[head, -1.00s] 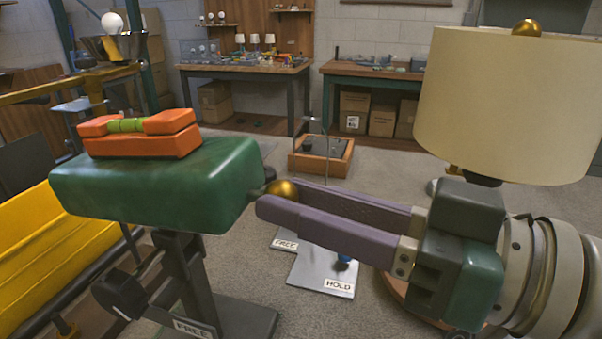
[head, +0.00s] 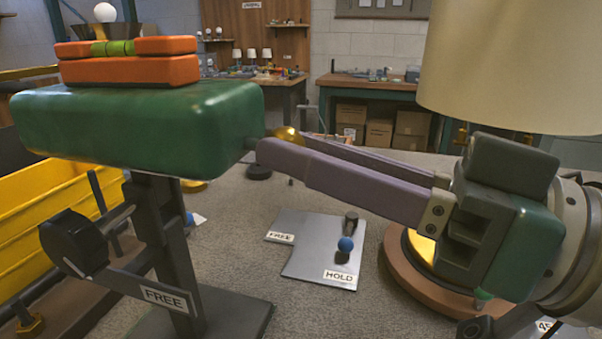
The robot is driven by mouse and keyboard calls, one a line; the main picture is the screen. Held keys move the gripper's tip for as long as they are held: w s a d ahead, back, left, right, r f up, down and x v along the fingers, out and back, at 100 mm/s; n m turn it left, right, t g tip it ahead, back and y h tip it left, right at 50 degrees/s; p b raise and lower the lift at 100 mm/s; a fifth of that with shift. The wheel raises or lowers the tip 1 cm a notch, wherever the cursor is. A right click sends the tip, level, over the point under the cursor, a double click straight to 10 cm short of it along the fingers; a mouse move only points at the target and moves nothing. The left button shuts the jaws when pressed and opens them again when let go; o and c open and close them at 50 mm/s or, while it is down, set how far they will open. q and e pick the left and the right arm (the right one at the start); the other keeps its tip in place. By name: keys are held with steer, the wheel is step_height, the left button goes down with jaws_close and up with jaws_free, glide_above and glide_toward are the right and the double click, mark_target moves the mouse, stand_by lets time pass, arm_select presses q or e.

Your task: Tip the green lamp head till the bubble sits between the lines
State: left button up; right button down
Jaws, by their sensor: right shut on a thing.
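The green lamp head (head: 130,122) sits on a dark stand (head: 165,225) at the left. An orange level (head: 130,72) lies on top of it, with a yellow-green vial (head: 113,48) in its middle. The bubble and the lines are too small to make out. A brass knob (head: 287,136) sticks out of the lamp head's right end. My right gripper (head: 275,145) comes from the right and its purple fingers are shut on this knob, partly hiding it. My left gripper is not in view.
A cream lampshade (head: 520,70) stands at the right above a round wooden base (head: 405,272). A yellow bin (head: 50,225) is at the left.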

steer(key=c, duration=0.6)
jaws_free()
steer(key=shift+d, duration=0.1)
steer(key=b+v, duration=0.4)
steer(key=v, duration=0.5)
steer(key=shift+s+d, duration=0.25)
steer(key=shift+d, duration=0.05)
